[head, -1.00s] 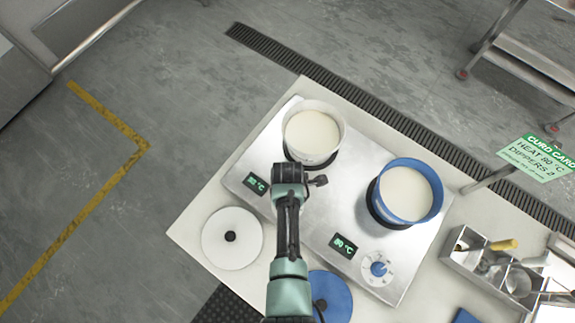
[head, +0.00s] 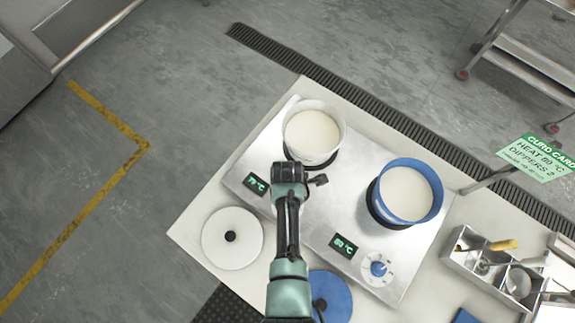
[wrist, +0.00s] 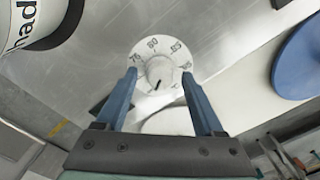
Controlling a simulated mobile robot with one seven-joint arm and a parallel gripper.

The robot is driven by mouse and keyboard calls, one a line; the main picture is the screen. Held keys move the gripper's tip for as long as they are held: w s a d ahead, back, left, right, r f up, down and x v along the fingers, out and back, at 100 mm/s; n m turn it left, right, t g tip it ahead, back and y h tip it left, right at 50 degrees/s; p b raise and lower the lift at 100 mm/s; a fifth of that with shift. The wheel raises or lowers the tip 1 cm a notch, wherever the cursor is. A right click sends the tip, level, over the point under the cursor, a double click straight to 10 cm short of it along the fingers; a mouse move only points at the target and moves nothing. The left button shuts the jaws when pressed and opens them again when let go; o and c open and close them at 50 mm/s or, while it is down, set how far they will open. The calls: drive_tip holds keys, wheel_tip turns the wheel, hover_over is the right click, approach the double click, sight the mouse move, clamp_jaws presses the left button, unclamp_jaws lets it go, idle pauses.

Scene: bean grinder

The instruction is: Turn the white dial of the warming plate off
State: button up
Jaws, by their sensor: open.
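The white dial (wrist: 160,70) is in the wrist view, a round numbered disc with a raised knob carrying a dark mark. My gripper (wrist: 159,76) is open, with one blue finger on each side of the knob. I cannot tell whether the fingers touch it. In the head view my arm (head: 288,215) covers most of the dial. The warming plate (head: 350,165) is a silver slab with two green displays; the left display (head: 256,185) appears to read 79 °C. A white pot (head: 313,108) of pale liquid stands on its upper left.
A blue pot (head: 422,211) stands on the plate's right part, with a blue dial (head: 378,269) below it. A white lid (head: 216,252) and a blue lid (head: 333,290) lie in front. A metal tray (head: 470,265) with utensils is at right.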

wheel_tip(320, 180, up, 13)
drive_tip(key=shift+f, duration=0.2)
idle(0.3)
idle(0.4)
